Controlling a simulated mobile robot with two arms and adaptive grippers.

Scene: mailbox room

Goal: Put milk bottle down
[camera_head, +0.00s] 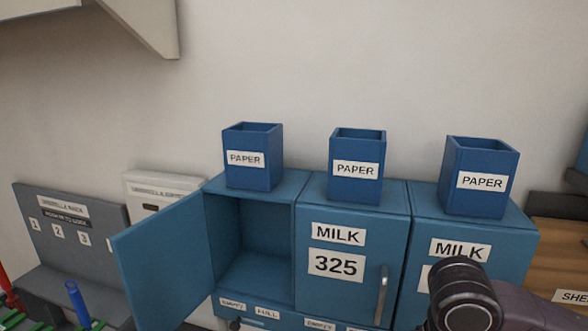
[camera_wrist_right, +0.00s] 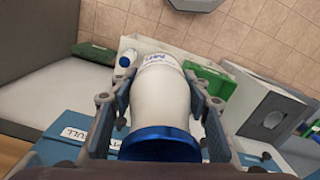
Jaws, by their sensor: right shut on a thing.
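The milk bottle (camera_wrist_right: 162,90) is white with a wide blue end (camera_wrist_right: 160,143) toward the camera and printing at its far end. My right gripper (camera_wrist_right: 158,92) is shut on it, with a finger on each side, in the right wrist view. The bottle does not show in the head view. An open blue cubby (camera_head: 255,240) stands left of centre there, its door (camera_head: 165,262) swung out to the left; its visible inside looks empty. Beside it are two closed doors labelled MILK, one with 325 (camera_head: 337,263). My left gripper is out of view.
Blue PAPER boxes (camera_head: 253,157) stand on top of the cabinets. A grey umbrella rack (camera_head: 75,235) is at the left. In the right wrist view, a smaller white bottle (camera_wrist_right: 127,62) and green bins (camera_wrist_right: 215,82) lie beyond the gripper.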

